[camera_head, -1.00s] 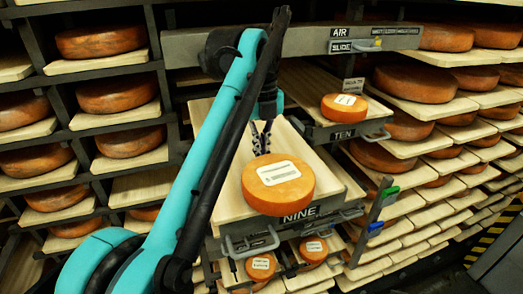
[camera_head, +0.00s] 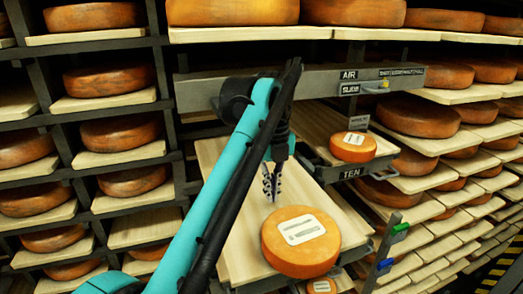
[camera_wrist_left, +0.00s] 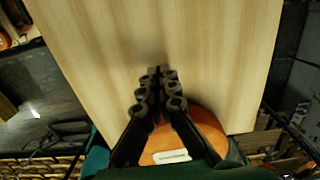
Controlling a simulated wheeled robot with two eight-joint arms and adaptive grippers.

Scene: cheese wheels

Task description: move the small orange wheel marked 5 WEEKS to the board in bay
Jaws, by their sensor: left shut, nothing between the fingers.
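A small orange wheel (camera_head: 287,258) with a white label lies at the near end of a pale pulled-out board (camera_head: 213,160). A second small orange wheel (camera_head: 345,153) with a white label lies on the board over the TEN sign. I cannot read either label, so I cannot tell which is marked 5 WEEKS. My left gripper (camera_head: 270,188) is shut and empty, pointing down over the bare board behind the near wheel, apart from it. In the left wrist view the closed fingers (camera_wrist_left: 158,78) cover part of that wheel (camera_wrist_left: 206,128). My right gripper is not in view.
A grey beam (camera_head: 300,90) with AIR and SLIDE signs crosses above the boards. Racks of large orange wheels (camera_head: 110,133) stand at left and right. A post with green and blue tags (camera_head: 382,250) stands right of the near wheel. The board behind my gripper is bare.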

